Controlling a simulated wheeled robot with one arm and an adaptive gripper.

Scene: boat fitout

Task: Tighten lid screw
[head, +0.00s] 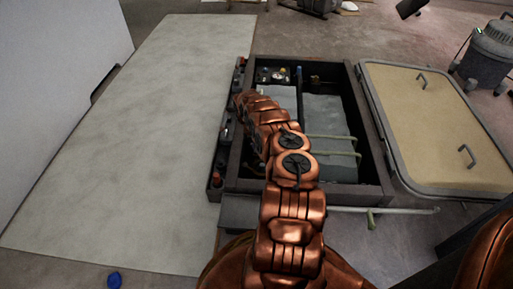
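A beige lid panel (425,110) with a grey rim and two dark handles lies flat on the right, beside an open dark-framed box (358,190). I cannot make out any screw on the lid. My copper arm reaches forward over the box's left part. Its far end bends down near the box's left wall. My gripper's fingers cannot be told apart there, and my own arm links cover part of that area. Whether it holds anything does not show.
Grey blocks (325,117) and pale green rods (333,153) are in the box. A narrow tray (217,180) of small items runs along its left side. A pale sheet (130,130) covers the left floor. A grey canister (487,58) stands at far right.

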